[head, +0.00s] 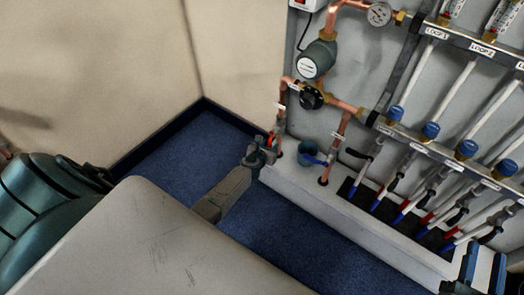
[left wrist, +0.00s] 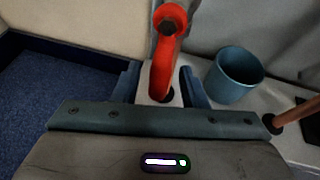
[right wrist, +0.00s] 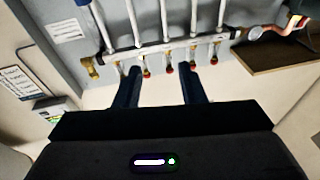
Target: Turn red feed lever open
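The red feed lever (left wrist: 162,66) stands between the two fingers of my left gripper (left wrist: 160,84) in the left wrist view, with gaps on both sides. In the head view the lever (head: 271,141) is a small red spot on the copper feed pipe, partly hidden by my left gripper (head: 262,150). The left fingers are apart and do not appear to touch the lever. My right gripper (right wrist: 160,88) is open and empty, facing white pipes in the right wrist view. In the head view it is at the lower right corner (head: 484,270).
A blue-grey cup (left wrist: 234,75) stands on the white ledge (head: 330,205) just right of the lever. The manifold (head: 440,150) with several pipes fills the right. Blue carpet (head: 185,150) is clear.

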